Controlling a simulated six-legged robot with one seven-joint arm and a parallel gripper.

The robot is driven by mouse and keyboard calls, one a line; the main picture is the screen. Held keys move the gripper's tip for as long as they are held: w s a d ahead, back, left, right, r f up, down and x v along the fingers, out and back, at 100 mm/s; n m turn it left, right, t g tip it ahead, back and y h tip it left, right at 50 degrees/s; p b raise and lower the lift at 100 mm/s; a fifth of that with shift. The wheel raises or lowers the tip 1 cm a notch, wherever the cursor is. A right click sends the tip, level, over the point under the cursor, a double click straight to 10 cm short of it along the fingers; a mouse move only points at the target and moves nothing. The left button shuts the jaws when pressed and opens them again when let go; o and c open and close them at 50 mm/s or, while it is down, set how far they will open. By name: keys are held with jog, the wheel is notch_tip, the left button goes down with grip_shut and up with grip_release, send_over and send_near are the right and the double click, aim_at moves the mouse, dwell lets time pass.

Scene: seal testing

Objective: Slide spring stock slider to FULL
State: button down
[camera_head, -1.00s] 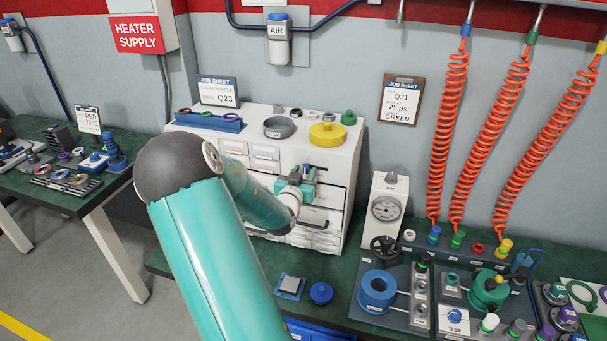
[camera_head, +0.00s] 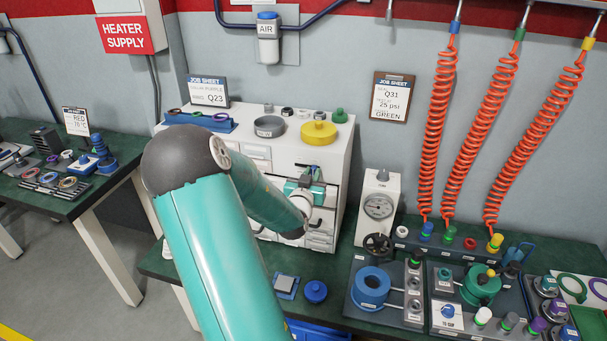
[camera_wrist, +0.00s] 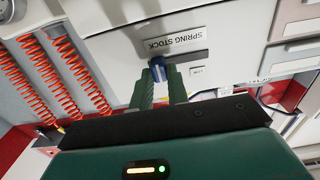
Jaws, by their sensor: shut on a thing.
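The cabinet's drawer front (camera_wrist: 140,32) appears upside down in the wrist view, with a "SPRING STOCK" label (camera_wrist: 188,39) on it. Next to the label is a dark slot (camera_wrist: 188,60). The blue slider knob (camera_wrist: 157,70) sits at the slot's left end in this view, away from a small tag (camera_wrist: 197,71) near the other end; the tag's text is too small to read surely. My gripper (camera_wrist: 160,82) is shut on the knob, a green finger on each side. In the head view my gripper (camera_head: 308,174) is at the cabinet's front; the slider is hidden there.
The white cabinet (camera_head: 338,160) carries a grey ring (camera_head: 269,127) and a yellow disc (camera_head: 319,133) on top. A gauge unit (camera_head: 378,205) stands close to its right. Red coiled hoses (camera_head: 437,130) hang further right. A blue round cap (camera_head: 316,292) lies on the bench in front.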

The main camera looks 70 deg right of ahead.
jog(key=shift+s, duration=0.3)
jog(key=c, duration=1.4)
grip_release()
jog(key=shift+s, duration=0.1)
jog(key=shift+o, duration=0.2)
jog(key=shift+w, duration=0.2)
jog(key=shift+a, duration=0.1)
